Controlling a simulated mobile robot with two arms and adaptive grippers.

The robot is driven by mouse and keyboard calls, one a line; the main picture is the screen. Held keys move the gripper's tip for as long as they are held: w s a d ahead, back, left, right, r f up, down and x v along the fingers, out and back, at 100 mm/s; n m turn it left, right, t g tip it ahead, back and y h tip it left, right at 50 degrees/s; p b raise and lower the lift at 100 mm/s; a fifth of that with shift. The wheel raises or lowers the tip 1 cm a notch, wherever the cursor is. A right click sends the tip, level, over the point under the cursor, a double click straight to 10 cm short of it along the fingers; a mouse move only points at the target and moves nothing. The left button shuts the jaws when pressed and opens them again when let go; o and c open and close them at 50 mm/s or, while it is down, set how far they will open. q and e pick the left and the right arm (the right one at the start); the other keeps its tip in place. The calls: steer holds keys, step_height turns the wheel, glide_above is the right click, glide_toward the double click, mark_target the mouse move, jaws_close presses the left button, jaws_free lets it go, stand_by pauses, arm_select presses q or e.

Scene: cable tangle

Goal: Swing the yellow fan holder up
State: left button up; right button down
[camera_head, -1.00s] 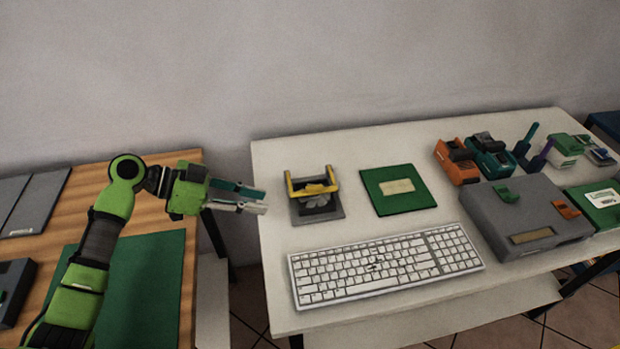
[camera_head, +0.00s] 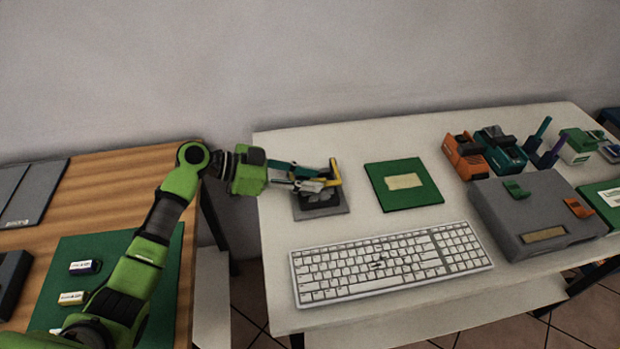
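The yellow fan holder (camera_head: 334,174) stands on a grey base plate (camera_head: 338,208) with a dark fan, near the back left of the white table. My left gripper (camera_head: 318,180) reaches in from the left at the holder's left side. Its two fingers are apart, one farther back and one nearer the front, and they hide the holder's left part. I cannot tell whether they touch it. My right gripper is not in view.
A white keyboard (camera_head: 390,264) lies in front of the holder, and a green board (camera_head: 424,197) lies to its right. A grey box (camera_head: 500,206), orange and teal devices (camera_head: 466,160) fill the table's right side. A gap separates this table from the wooden one (camera_head: 120,190).

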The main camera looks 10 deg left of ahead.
arm_select(q)
steer(key=shift+w+d+f, duration=0.1)
steer(key=shift+d+f, duration=0.05)
steer(key=shift+d, duration=0.15)
jaws_close()
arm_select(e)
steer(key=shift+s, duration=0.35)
